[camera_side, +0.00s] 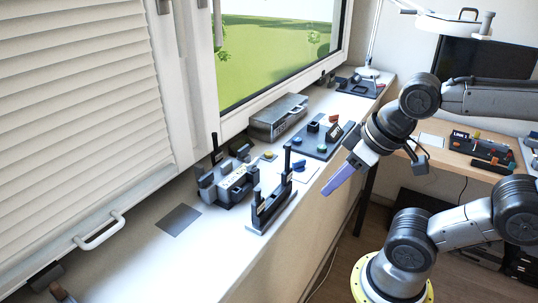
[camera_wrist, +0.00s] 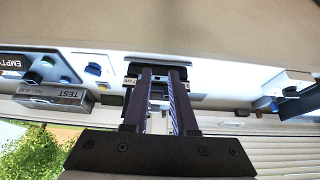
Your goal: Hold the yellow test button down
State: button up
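A grey case (camera_side: 278,117) stands by the window; a case marked TEST (camera_wrist: 55,96) shows in the wrist view. A dark tray (camera_side: 322,140) with coloured pieces, a grey fixture (camera_side: 234,184) and an upright dark holder (camera_side: 270,208) crowd the ledge (camera_side: 190,265), which is clearer toward the front.

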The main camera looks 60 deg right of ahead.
grip_shut()
dwell(1.4)
